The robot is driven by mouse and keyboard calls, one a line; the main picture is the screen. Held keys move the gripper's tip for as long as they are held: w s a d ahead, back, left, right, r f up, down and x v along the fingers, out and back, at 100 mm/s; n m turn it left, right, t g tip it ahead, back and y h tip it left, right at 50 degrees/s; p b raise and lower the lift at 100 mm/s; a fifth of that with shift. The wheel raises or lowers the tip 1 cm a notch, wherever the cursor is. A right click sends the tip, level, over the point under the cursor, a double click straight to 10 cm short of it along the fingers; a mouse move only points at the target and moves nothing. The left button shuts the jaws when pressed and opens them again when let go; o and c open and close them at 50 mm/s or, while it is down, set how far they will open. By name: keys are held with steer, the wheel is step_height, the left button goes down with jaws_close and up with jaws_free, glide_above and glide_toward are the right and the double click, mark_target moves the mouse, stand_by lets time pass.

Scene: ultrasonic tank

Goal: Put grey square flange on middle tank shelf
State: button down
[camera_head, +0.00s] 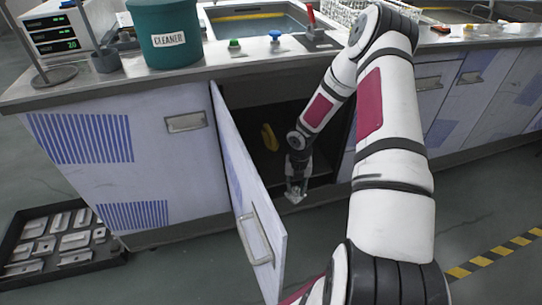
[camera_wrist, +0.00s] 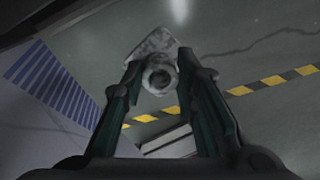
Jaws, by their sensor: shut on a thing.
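My gripper (camera_head: 296,179) is in front of the open cabinet under the counter, near its lower edge. It is shut on the grey square flange (camera_head: 296,193), which hangs below the fingers. In the wrist view, the flange (camera_wrist: 150,43) shows as a mottled grey plate with a round, hollow hub between the two fingers of my gripper (camera_wrist: 159,62). The plate sticks out beyond the fingertips, with floor behind it. The cabinet interior (camera_head: 291,118) is dark. I cannot clearly make out the middle tank shelf in it.
The cabinet door (camera_head: 245,190) stands open to the left of my gripper. A yellow object (camera_head: 269,138) is inside the cabinet. A black tray (camera_head: 118,259) of metal parts lies on the floor at left. A green cleaner bucket (camera_head: 167,37) and a water-filled tank (camera_head: 257,22) are above.

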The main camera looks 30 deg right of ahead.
steer(key=w+d+b, duration=0.1)
steer(key=w, duration=0.3)
steer(key=w+d+f+b, duration=0.1)
steer(key=w+b, duration=0.1)
steer(key=w, duration=0.3)
steer(key=w+d+b, duration=0.1)
steer(key=w+d, duration=0.1)
steer(key=w, duration=0.2)
steer(key=shift+w+f+b, duration=0.2)
steer(key=shift+f+b, duration=0.1)
steer(key=shift+w+d, duration=0.25)
steer(key=shift+w, duration=0.45)
steer(key=shift+w+b, duration=0.25)
steer(key=shift+b, duration=0.1)
steer(key=shift+s+f+b, duration=0.1)
steer(key=shift+f+b, duration=0.85)
steer(key=shift+f, duration=0.75)
steer(key=shift+f, duration=0.2)
steer(key=c, duration=1.3)
jaws_free()
steer(key=shift+r, duration=0.1)
